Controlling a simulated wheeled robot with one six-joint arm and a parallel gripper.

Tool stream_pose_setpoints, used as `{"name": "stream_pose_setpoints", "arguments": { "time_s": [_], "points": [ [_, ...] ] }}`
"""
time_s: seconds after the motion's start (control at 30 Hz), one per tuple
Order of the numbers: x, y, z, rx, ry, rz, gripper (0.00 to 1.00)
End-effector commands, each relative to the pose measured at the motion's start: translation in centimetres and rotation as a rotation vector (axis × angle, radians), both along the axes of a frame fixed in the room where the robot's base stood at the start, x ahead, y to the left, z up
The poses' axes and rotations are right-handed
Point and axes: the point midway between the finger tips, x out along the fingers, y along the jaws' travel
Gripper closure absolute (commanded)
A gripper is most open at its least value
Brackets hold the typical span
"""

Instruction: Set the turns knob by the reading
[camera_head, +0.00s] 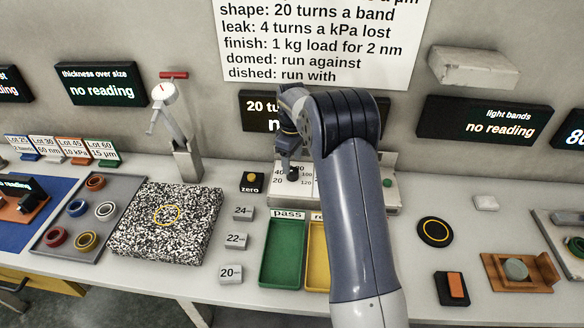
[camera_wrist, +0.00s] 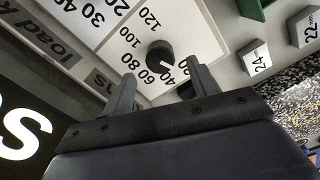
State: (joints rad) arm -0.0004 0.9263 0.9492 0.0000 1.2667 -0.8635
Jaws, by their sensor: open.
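In the head view the knob (camera_head: 293,174) is small, under my gripper (camera_head: 289,151). My gripper (camera_wrist: 162,88) is open, its fingers on either side of the knob's near side, apparently not touching it. The light bands display (camera_head: 499,128) says "no reading". Another display (camera_head: 262,112) starting "20 tu" is mostly hidden by my arm.
The wall sign (camera_head: 310,40) reads "shape: 20 turns a band". A speckled plate (camera_head: 135,235) and ring tray (camera_head: 62,235) are left.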

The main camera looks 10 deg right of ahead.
Motion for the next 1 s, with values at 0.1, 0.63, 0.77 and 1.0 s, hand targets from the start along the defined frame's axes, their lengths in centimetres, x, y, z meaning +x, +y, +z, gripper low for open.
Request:
{"name": "stream_pose_setpoints", "arguments": {
  "time_s": [0.1, 0.63, 0.77, 1.0],
  "points": [
    [-0.1, 0.0, -1.9, 0.0, 0.004, 0.0, 0.43],
    [0.0, 0.0, -4.0, 0.0, 0.0, 0.0, 0.44],
    [0.0, 0.0, -4.0, 0.0, 0.0, 0.0, 0.55],
    [0.0, 0.0, -4.0, -0.001, -0.001, 0.0, 0.74]
  ]
}}
